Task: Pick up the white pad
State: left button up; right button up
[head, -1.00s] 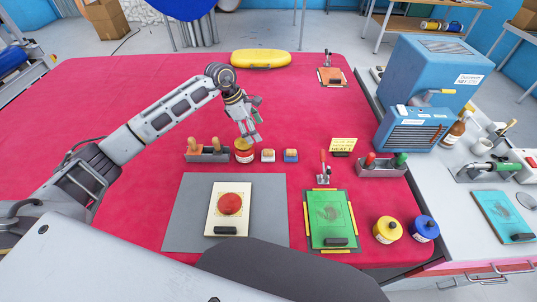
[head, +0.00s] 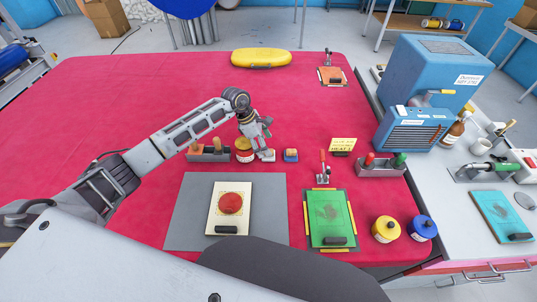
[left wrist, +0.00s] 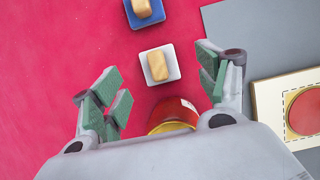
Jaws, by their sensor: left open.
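The white pad (left wrist: 150,78) is a small white square with a tan block-shaped grip on top, lying on the red table. In the head view only part of the white pad (head: 270,157) shows beside my gripper. My left gripper (head: 264,150) is open and empty above it; in the left wrist view the green-padded fingers (left wrist: 162,90) are spread wide, with the pad ahead between the fingertip lines. A similar blue pad (head: 290,155) lies just right of the white one. My right gripper is not in view.
A red and yellow tin (left wrist: 172,112) stands close under the left gripper. A holder with wooden-handled tools (head: 208,153) is left of the tin. A grey mat (head: 185,215) with a cream board (head: 214,226) lies nearer. Free table lies at the back left.

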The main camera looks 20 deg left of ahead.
pick_arm(q)
jog(key=shift+f, duration=0.15)
jog(key=shift+w+p+x, duration=0.1)
jog(key=shift+p+x, duration=0.2)
jog(key=shift+x, duration=0.55)
jog(key=shift+w+p+x, duration=0.15)
jog(key=shift+p+x, duration=0.15)
jog(key=shift+x, duration=1.35)
jog(key=shift+a, duration=0.1)
jog(key=shift+c, duration=0.2)
jog(key=c, duration=1)
jog(key=shift+c, duration=0.2)
jog(key=shift+r, duration=0.55)
notch_tip(320, 180, up, 9)
jog(key=shift+f+b, duration=0.1)
jog(key=shift+b, duration=0.7)
